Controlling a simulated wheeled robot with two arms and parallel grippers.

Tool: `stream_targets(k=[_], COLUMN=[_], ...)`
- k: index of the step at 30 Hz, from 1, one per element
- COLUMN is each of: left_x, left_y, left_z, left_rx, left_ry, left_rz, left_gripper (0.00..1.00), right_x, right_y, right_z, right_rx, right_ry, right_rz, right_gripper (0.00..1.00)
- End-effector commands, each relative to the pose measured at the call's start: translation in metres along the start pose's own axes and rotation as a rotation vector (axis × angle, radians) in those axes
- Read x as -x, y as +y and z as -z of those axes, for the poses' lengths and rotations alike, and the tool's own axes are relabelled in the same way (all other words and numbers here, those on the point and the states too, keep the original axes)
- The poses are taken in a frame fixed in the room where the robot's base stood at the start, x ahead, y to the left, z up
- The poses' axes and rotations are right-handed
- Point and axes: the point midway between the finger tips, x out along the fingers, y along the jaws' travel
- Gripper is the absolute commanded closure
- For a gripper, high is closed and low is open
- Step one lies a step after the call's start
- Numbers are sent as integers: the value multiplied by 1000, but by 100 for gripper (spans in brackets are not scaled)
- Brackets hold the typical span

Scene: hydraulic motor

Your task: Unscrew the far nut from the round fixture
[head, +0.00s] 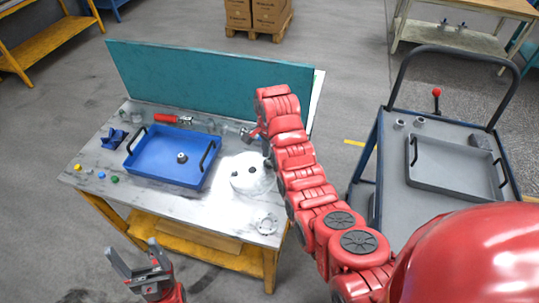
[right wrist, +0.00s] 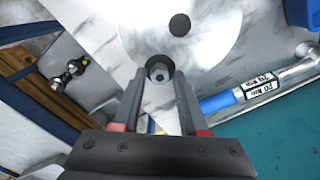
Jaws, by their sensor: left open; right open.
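The round fixture (head: 245,183) is a white disc on the right part of the workbench, partly covered by my right arm in the head view. In the right wrist view the fixture (right wrist: 215,45) fills the top, with a dark round spot and a grey nut (right wrist: 159,70) on it. My right gripper (right wrist: 159,82) is open, and the nut appears between its fingertips with gaps on both sides. I cannot tell how deep the fingers reach. My left gripper (head: 140,262) is open and empty, in front of the bench.
A blue tray (head: 143,165) with a grey part (head: 182,157) inside stands left of the fixture. A blue-handled tool (right wrist: 240,96) lies near the fixture. A teal panel (head: 200,85) borders the bench's back. A cart (head: 420,200) with a grey tray stands at the right.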

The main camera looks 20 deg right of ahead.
Motion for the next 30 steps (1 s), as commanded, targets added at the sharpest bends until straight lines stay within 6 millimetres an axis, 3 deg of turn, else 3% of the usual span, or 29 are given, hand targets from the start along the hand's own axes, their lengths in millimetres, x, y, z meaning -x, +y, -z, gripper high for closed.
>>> stream_targets(k=[9, 13, 30], left_x=[0, 0, 0], left_y=[0, 0, 0], left_z=[0, 0, 0], left_rx=[0, 0, 0], left_ry=[0, 0, 0], left_rz=[0, 0, 0], left_gripper=[22, 22, 22], right_x=[0, 0, 0], right_y=[0, 0, 0], right_z=[0, 0, 0], right_rx=[-577, -749, -807], right_ry=[0, 0, 0], right_rz=[0, 0, 0], right_gripper=[57, 57, 57])
